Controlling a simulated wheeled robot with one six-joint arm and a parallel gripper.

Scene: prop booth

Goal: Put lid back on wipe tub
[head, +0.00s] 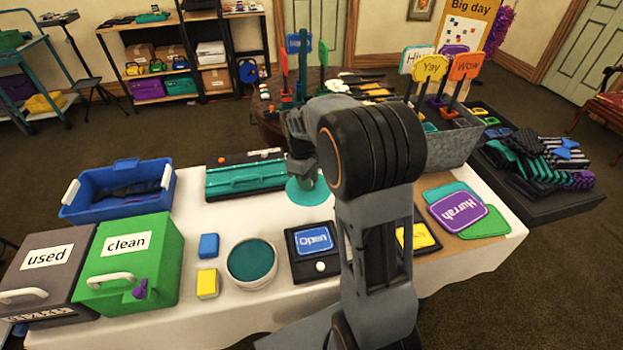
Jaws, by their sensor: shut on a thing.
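The wipe tub (231,268) is a round, pale tub standing on the white table, left of my arm. Its round top shows teal inside the pale rim. A round, flat teal lid (299,195) is beneath my gripper (306,180), farther back than the tub and to its right. My gripper is shut on the lid; the fingertips are small and partly hidden by my arm. I cannot tell how far the lid is above the table.
A blue sponge (209,246) and a yellow block (207,283) lie left of the tub. A black "Open" panel (306,270) is on its right. A teal case (245,178), blue crate (118,200) and green "clean" box (135,250) stand farther left.

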